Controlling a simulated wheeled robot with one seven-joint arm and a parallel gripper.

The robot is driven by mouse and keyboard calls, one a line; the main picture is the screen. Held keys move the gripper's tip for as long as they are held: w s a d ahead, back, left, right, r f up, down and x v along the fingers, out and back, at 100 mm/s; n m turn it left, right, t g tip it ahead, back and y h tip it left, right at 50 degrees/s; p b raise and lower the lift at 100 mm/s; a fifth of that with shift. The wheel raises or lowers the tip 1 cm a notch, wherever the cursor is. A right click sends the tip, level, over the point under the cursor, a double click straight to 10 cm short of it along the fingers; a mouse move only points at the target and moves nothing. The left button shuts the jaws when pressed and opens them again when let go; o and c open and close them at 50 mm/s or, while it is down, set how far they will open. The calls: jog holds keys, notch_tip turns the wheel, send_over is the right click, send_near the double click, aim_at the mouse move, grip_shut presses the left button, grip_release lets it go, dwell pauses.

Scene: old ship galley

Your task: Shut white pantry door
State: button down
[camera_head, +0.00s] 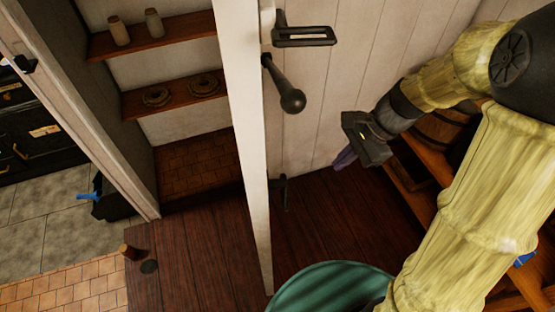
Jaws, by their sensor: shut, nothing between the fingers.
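The white pantry door (247,130) stands open, seen nearly edge-on in the middle of the head view, with its planked face (325,100) turned to the right. A dark knob handle (290,98) and a dark bracket (305,36) are on that face. The pantry opening is to the left of the door's edge. My gripper (345,160) is on the right side of the door, right of and lower in the picture than the knob. Its fingers are shut and empty, pointing down and left. I cannot tell whether they touch the planks.
Pantry shelves (165,37) hold two jars and dark coiled items. A green round object (330,290) stands at the bottom, close to the door's lower edge. A wooden rack with a barrel (440,130) is at the right. Dark plank floor (195,255) is open left of the door.

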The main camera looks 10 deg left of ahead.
jog(key=w+a+r+m+y, duration=0.2)
jog(key=w+a+m+y, duration=0.1)
jog(key=a, duration=0.1)
jog(key=shift+a+r+m+g, duration=0.3)
jog(key=shift+a+r+g, duration=0.05)
jog(key=shift+r+g, duration=0.05)
jog(key=a+r+p+x, duration=0.2)
jog(key=p+x, duration=0.1)
jog(key=x, duration=0.9)
jog(key=shift+s+a+f+p, duration=0.25)
jog(key=shift+s+f+p, duration=0.05)
jog(key=shift+s+p, duration=0.1)
jog(key=shift+a, duration=0.1)
